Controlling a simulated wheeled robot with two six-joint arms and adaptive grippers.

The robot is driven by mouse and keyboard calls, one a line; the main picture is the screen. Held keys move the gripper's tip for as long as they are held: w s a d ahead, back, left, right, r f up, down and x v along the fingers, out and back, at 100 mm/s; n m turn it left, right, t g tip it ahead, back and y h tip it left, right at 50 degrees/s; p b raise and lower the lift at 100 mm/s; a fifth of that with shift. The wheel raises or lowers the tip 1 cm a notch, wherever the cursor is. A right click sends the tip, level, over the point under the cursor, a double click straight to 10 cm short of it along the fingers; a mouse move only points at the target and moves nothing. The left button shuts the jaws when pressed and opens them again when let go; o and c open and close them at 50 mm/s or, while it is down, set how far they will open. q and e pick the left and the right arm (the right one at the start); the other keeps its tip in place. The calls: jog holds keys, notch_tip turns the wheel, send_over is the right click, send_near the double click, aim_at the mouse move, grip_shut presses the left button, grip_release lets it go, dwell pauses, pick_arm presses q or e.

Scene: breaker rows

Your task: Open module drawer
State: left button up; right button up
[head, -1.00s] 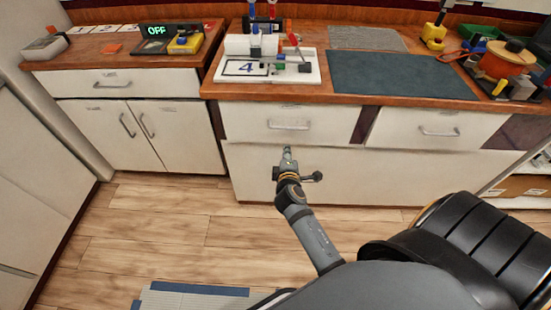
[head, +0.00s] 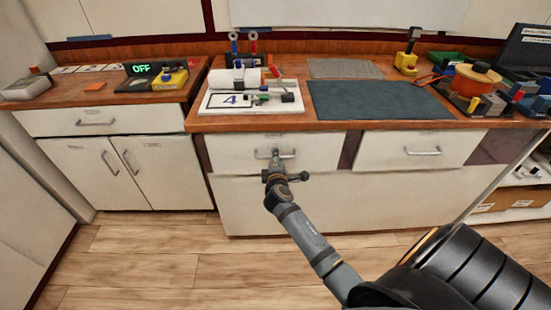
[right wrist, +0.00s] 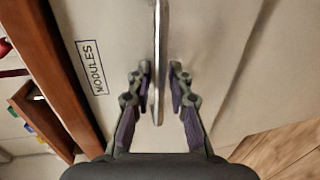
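The module drawer (head: 231,152) is a white front below the wooden counter in the head view, and it looks closed. Its label, "MODULES" (right wrist: 91,67), shows in the right wrist view. Its metal bar handle (head: 289,154) also shows in the right wrist view (right wrist: 158,45). My right gripper (head: 276,156) is at the handle. In the right wrist view the gripper (right wrist: 159,78) is open, with one finger on each side of the bar and gaps visible on both sides. My left gripper is not in view.
A second drawer (head: 430,148) with its own handle is to the right. The counter above holds a white board (head: 215,105) marked 4, a dark mat (head: 380,99) and an orange pot (head: 474,80). The wooden floor (head: 150,255) in front is clear.

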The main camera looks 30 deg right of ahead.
jog(key=shift+c, duration=0.4)
grip_shut()
